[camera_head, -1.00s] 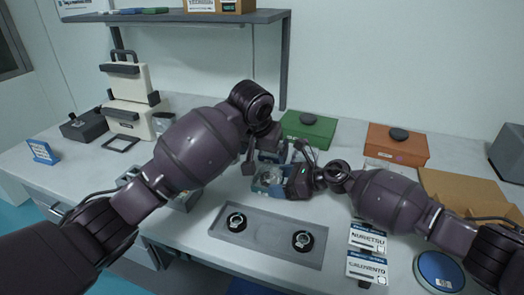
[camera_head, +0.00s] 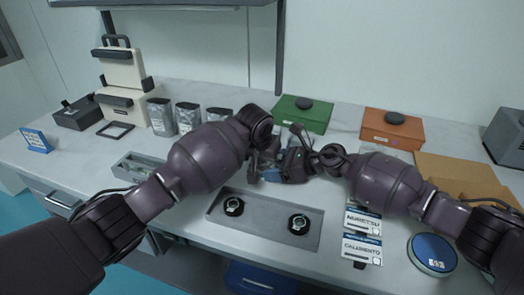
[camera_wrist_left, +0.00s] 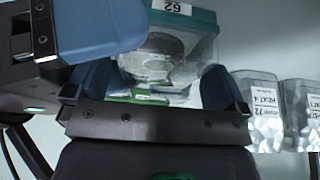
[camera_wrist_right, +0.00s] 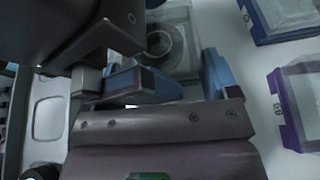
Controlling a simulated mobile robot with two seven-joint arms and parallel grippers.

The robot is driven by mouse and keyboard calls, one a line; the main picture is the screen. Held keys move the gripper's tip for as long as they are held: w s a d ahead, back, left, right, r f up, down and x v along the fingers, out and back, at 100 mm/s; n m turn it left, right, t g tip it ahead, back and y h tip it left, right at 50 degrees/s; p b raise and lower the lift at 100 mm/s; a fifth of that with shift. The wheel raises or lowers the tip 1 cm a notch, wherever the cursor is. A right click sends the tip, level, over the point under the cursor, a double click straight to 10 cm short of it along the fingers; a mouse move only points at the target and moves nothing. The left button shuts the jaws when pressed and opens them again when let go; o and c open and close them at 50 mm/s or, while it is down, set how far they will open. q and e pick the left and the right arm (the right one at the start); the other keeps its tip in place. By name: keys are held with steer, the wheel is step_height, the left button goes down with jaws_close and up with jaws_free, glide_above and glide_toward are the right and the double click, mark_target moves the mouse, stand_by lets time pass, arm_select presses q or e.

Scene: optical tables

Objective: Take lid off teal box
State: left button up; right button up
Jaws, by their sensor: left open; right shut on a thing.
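The teal box shows in the left wrist view as a clear body (camera_wrist_left: 165,60) with a teal part (camera_wrist_left: 205,20) bearing a "62" label at its upper edge. My left gripper (camera_wrist_left: 165,90) is open, with its blue fingers on either side of the view below the box. My right gripper (camera_wrist_right: 178,80) is shut on the clear box (camera_wrist_right: 172,35), which shows between and beyond its fingers. In the head view, my left gripper (camera_head: 262,165) and right gripper (camera_head: 290,165) are close together and largely hide the box. Whether the left fingers touch the lid cannot be told.
A grey tray with two round black-rimmed items (camera_head: 265,222) lies in front. A green box (camera_head: 302,117) and an orange box (camera_head: 392,132) stand behind. Silver pouches (camera_head: 188,117) stand at left. Blue-rimmed (camera_wrist_right: 258,20) and purple-rimmed (camera_wrist_right: 290,120) boxes lie nearby in the right wrist view.

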arm_select(q)
steer(key=shift+w+f, duration=0.15)
steer(key=shift+f, duration=0.25)
steer(key=c, duration=0.9)
steer(key=shift+r, duration=0.15)
steer(key=shift+d+r, duration=0.1)
steer(key=shift+r, duration=0.15)
arm_select(e)
steer(key=shift+d+f, duration=0.1)
steer(key=shift+f, duration=0.05)
